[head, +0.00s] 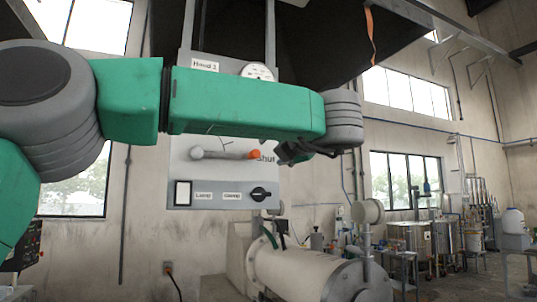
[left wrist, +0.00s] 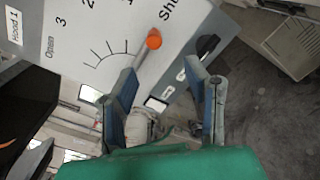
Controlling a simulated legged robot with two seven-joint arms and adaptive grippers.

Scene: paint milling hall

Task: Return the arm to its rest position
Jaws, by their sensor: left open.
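My left arm crosses the head view from the left, in front of the Hood 1 control panel (head: 225,183). The panel has a grey lever (head: 222,154) with an orange end (head: 254,154), pointing right toward the "Shut" mark. My left gripper (head: 288,153) is by the panel's right edge, close to the orange end. In the left wrist view my left gripper (left wrist: 163,72) is open, with nothing between its blue-padded fingers. There the orange end (left wrist: 154,39) shows just beyond the fingertips; whether anything touches cannot be told. My right gripper is not in view.
A black rotary knob (head: 260,194) and a white square switch (head: 182,193) sit low on the panel. The dark hood (head: 320,40) hangs above. A cream horizontal mill drum (head: 305,272) stands below right. Steel tanks (head: 408,236) stand farther right.

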